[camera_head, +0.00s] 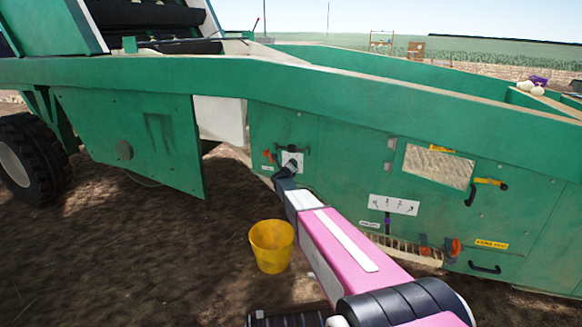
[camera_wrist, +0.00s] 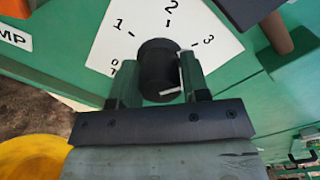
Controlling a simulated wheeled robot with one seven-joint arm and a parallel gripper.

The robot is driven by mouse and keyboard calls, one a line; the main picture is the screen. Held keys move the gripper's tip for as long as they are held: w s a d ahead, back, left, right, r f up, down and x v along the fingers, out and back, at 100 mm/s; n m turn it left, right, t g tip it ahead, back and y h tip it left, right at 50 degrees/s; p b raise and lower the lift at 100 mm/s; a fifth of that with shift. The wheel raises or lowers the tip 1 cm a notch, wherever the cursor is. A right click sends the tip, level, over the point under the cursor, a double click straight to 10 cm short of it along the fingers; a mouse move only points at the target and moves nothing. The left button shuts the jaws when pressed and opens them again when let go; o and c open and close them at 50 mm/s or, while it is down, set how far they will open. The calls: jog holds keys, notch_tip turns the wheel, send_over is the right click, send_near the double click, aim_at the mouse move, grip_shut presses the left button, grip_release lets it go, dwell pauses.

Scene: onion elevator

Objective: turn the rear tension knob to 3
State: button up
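A round black knob (camera_wrist: 160,70) stands on a white dial plate (camera_wrist: 205,25) marked 0, 1, 2 and 3 on the green machine side. The plate also shows in the head view (camera_head: 292,160), partly behind my gripper (camera_head: 286,174). In the wrist view, my gripper (camera_wrist: 160,88) has one finger on each side of the knob, close against it, and appears shut on it. A white strip shows at the knob's right side by the right finger. I cannot tell for sure which number the knob points to.
A yellow bucket (camera_head: 271,246) stands on the ground below. Another white scale plate (camera_head: 394,204) and an orange knob (camera_head: 455,247) are farther right.

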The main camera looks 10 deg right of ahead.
jog(key=shift+o, duration=1.2)
jog(key=shift+s, duration=0.15)
jog(key=v, duration=1)
jog(key=shift+s, duration=0.3)
jog(key=shift+a, duration=0.1)
